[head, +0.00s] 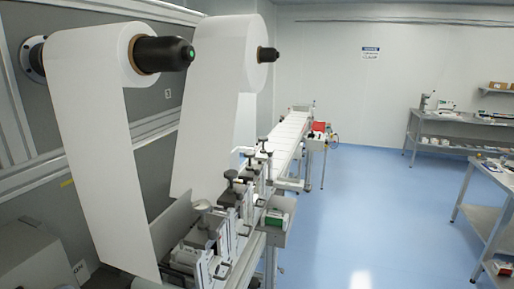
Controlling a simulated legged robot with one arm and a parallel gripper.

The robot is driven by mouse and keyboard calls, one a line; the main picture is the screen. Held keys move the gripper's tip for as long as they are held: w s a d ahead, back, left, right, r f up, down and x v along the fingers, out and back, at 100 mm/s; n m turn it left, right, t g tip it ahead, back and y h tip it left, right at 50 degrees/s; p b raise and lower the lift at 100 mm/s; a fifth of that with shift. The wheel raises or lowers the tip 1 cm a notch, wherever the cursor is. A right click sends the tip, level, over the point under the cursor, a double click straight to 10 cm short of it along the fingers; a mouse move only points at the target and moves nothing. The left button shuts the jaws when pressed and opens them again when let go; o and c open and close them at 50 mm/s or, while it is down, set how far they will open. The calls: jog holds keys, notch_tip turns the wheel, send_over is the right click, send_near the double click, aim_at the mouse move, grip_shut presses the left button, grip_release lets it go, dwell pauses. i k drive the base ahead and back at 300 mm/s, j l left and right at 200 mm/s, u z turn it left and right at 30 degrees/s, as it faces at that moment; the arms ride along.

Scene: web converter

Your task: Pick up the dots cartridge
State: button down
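I cannot make out a thing that is clearly the dots cartridge in this head view. The converter machine (233,235) runs from the lower middle away to the back, with several small black-knobbed fittings along it. A small white and green part (283,203) sits at its right side, and a red part (319,127) is near its far end. Both are too small to name. My gripper is not in view.
Two large white web rolls (85,55) (222,50) hang at the left, their webs running down to the machine. Steel tables (440,128) (495,180) with small items stand at the right. The blue floor (375,225) between machine and tables is clear.

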aim_at(282, 220)
jog(key=i+l, duration=0.2)
jog(key=i, duration=0.25)
jog(key=i+l, duration=0.15)
jog(key=i, duration=0.25)
jog(key=i+l, duration=0.2)
jog(key=i, duration=0.25)
jog(key=i+l, duration=0.15)
jog(key=i, duration=0.25)
jog(key=u, duration=0.05)
